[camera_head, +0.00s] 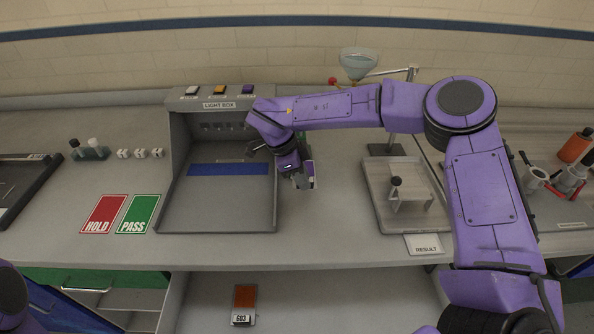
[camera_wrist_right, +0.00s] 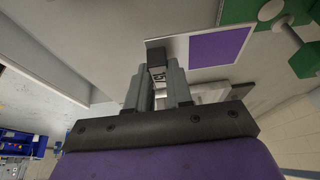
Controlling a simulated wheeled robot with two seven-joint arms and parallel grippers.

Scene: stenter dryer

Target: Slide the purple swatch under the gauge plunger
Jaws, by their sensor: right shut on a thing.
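The purple swatch (camera_wrist_right: 219,47) is a purple square on a pale card, plain in the right wrist view. In the head view only a small part of it (camera_head: 310,168) shows beside my right gripper (camera_head: 300,182). That gripper (camera_wrist_right: 157,80) is shut on the dark tab (camera_wrist_right: 157,54) at the card's edge. In the wrist view, a green device (camera_wrist_right: 306,60) with a pale rod (camera_wrist_right: 289,32) stands beyond the swatch, apparently the gauge. The swatch looks beside it; whether any edge is under the plunger I cannot tell. In the head view my arm mostly hides it. My left gripper is out of view.
The light box (camera_head: 219,105) stands left of my right gripper, with a blue strip (camera_head: 228,169) inside. Red HOLD (camera_head: 103,214) and green PASS (camera_head: 138,214) cards lie farther left. A tray with a small stand (camera_head: 380,205) and a RESULT card (camera_head: 425,246) are right.

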